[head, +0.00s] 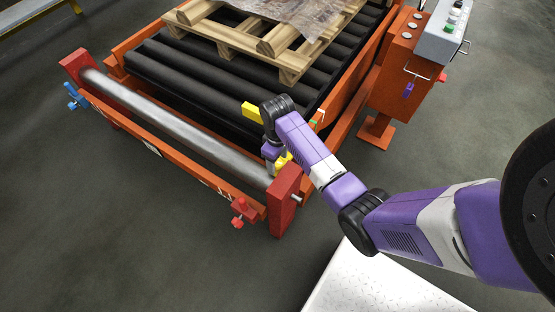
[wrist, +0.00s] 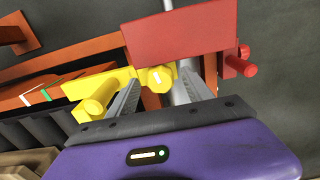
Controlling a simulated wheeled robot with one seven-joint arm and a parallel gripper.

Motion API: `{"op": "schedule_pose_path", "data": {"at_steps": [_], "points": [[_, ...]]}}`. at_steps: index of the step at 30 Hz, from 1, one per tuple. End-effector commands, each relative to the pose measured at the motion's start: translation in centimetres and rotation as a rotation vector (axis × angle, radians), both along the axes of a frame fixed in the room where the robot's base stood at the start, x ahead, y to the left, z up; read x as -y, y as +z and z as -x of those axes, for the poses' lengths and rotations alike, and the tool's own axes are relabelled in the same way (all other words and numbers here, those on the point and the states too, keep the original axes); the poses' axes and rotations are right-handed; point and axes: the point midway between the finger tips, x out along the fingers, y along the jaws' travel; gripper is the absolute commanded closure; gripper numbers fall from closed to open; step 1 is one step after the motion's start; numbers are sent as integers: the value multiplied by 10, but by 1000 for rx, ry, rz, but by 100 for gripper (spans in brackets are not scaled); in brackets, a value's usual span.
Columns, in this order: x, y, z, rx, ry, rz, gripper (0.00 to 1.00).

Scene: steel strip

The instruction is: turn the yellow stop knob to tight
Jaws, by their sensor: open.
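The yellow stop knob (wrist: 158,78) has a round face with a white mark and sits on a yellow bracket (wrist: 110,82) at the orange frame. In the wrist view it shows between the tips of my gripper (wrist: 163,88), whose fingers are apart, one on each side. I cannot tell whether either finger touches it. In the head view my gripper (head: 272,152) points down by the frame's near corner, with yellow parts (head: 283,160) showing beside it. The knob is largely hidden there by my arm.
A red end block (head: 285,185) and steel roller (head: 180,125) stand close by. A red knob (head: 240,207) and blue knob (head: 75,100) are on the front rail. A pallet (head: 290,62) rests on black rollers. An orange control post (head: 398,70) stands right. The floor in front is clear.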

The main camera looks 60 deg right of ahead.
Motion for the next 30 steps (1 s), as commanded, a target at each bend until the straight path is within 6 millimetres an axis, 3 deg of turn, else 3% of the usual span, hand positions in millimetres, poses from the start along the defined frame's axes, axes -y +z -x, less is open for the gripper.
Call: {"op": "schedule_pose_path", "data": {"at_steps": [2,11,24,30], "points": [[0,0,0,0,0,0,43],[0,0,0,1,0,0,100],[-1,3,-1,2,-248,0,100],[0,1,-1,2,-276,0,100]]}}
